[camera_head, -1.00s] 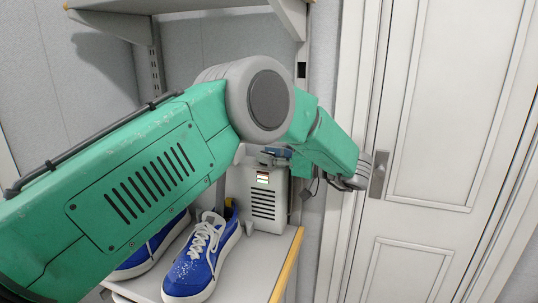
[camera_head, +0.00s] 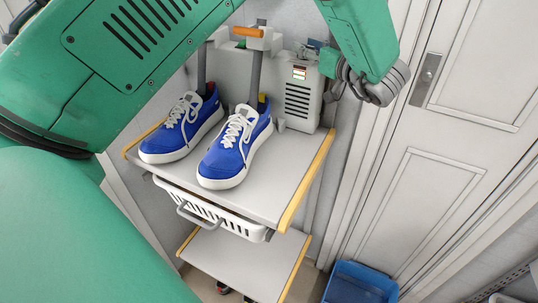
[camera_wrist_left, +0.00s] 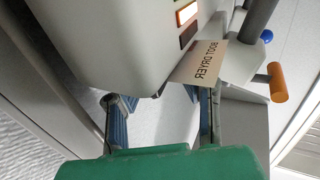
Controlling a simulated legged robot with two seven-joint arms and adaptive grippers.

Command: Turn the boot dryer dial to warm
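The boot dryer (camera_head: 302,104) is a pale box with side vents and small indicator lights (camera_head: 299,72), standing at the back of a shelf. In the left wrist view its body (camera_wrist_left: 110,40) fills the upper left, with a lit orange-white light (camera_wrist_left: 187,14) and a "BOOT DRYER" label (camera_wrist_left: 203,62). I cannot make out a dial clearly. My left gripper (camera_wrist_left: 160,108) is open, its blue-padded fingers apart beside the dryer, with nothing seen between them.
Two blue sneakers (camera_head: 237,148) stand on the shelf (camera_head: 262,196) by the dryer posts. A white basket (camera_head: 215,215) hangs below, above a lower shelf (camera_head: 245,262). A white door (camera_head: 440,165) is at right, with a blue bin (camera_head: 362,284) on the floor.

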